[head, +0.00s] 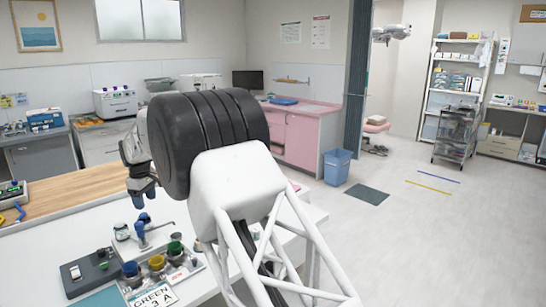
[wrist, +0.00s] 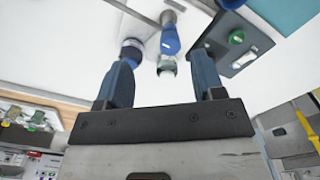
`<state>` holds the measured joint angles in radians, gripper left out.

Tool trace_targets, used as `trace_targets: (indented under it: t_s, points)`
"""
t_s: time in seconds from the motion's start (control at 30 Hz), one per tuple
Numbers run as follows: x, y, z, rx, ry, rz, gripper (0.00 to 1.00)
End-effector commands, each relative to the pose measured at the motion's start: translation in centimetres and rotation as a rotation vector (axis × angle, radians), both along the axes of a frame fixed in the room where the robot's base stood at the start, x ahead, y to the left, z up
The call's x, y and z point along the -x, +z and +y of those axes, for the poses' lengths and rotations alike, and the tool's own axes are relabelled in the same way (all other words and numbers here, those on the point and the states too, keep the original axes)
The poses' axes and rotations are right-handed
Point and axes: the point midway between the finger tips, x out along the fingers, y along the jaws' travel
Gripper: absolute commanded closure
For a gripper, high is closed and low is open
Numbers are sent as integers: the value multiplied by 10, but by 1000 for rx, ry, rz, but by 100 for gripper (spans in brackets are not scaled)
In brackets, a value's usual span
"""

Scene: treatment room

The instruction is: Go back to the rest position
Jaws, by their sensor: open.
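My gripper (head: 143,194) hangs over the white table (head: 212,257) on the left of the head view, partly hidden behind my own arm. In the wrist view my gripper (wrist: 165,68) has its two blue fingers wide apart, with nothing held between them.
A tray (head: 189,269) holds blue, yellow and green cups beside a card (head: 152,299) reading GREEN 3 A. A dark box (head: 90,271) with a green button lies left of it. A wooden surface (head: 75,191) lies behind. The floor to the right is largely clear around a blue bin (head: 337,168).

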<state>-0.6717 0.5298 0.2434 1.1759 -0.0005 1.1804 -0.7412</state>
Motion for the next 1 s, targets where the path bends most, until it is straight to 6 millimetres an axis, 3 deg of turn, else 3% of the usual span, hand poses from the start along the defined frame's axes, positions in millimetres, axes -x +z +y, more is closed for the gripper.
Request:
trace_targets:
  t_s: [0.2,0.47,1.0]
  points:
    - [4,40,-67,-12,-101,-14,38]
    - [20,80,-148,-23,-229,-28,38]
    - [85,141,-308,-49,-491,-61,38]
